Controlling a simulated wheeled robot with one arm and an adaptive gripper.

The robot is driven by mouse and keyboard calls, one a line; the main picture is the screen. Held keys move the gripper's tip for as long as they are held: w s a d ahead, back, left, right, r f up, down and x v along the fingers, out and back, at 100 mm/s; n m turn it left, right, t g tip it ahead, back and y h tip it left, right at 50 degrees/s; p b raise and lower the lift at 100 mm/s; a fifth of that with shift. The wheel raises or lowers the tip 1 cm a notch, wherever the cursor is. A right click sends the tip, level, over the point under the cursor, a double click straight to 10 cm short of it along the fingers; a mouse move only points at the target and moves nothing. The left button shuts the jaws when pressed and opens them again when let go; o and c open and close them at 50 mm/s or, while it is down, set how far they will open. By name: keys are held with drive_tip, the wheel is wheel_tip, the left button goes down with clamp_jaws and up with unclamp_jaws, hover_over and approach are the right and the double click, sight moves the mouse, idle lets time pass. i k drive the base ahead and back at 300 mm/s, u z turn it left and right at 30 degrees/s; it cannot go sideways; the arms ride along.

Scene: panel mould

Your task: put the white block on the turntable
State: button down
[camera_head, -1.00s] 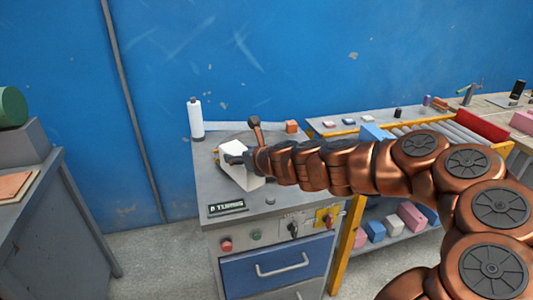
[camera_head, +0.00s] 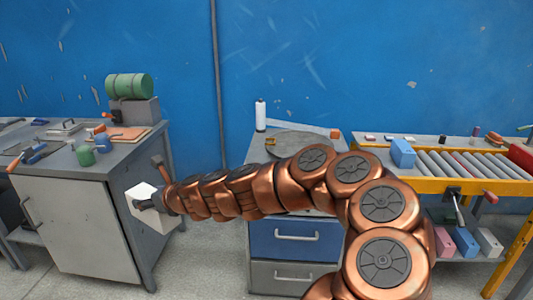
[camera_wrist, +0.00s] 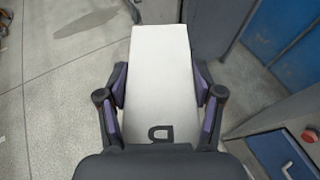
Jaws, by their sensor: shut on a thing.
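The white block (camera_head: 153,212) is in my gripper (camera_head: 150,203), at the left end of my arm in the head view. It hangs in the air in front of the left bench's right side, left of the turntable and apart from it. In the wrist view, the fingers of my gripper (camera_wrist: 160,92) press on both long sides of the white block (camera_wrist: 158,60), which has a dark mark at its near end. The turntable (camera_head: 303,143) is a flat grey disc on the middle cabinet's top. My arm hides the cabinet's front edge.
The middle cabinet (camera_head: 290,242) also carries a white bottle (camera_head: 260,115) and an orange block (camera_head: 335,133). The left bench (camera_head: 75,215) holds tools and a green cylinder (camera_head: 129,86). A roller conveyor (camera_head: 465,164) stands at the right. Open floor lies between bench and cabinet.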

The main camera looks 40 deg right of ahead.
sight(304, 144)
drive_tip(key=z, duration=0.25)
drive_tip(key=k, duration=0.15)
drive_tip(key=u, duration=0.6)
drive_tip(key=i, duration=1.55)
drive_tip(key=z, duration=1.2)
drive_tip(key=i, duration=1)
drive_tip(key=z, duration=0.6)
